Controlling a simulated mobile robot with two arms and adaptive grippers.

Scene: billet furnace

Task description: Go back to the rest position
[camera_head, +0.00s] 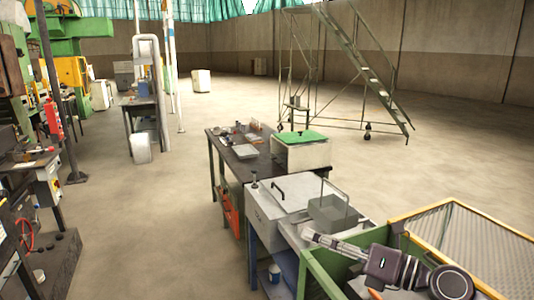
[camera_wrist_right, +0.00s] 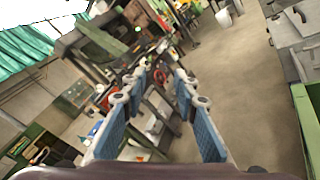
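My right arm enters at the lower right of the head view, over the green-framed bin. Its right gripper (camera_head: 322,241) points left, beside the grey wire-handled basket. In the right wrist view the right gripper (camera_wrist_right: 160,90) has its two blue-padded fingers spread apart, with nothing between them. The floor and cluttered workbenches show beyond the fingers. My left gripper is in neither view.
A grey furnace-like box with a black handle (camera_head: 263,207) stands beside the grey basket (camera_head: 333,216). A green bin with a yellow-rimmed mesh side (camera_head: 470,235) lies under my right arm. A dark worktable (camera_head: 222,157) is behind. Open floor (camera_head: 160,210) lies to the left.

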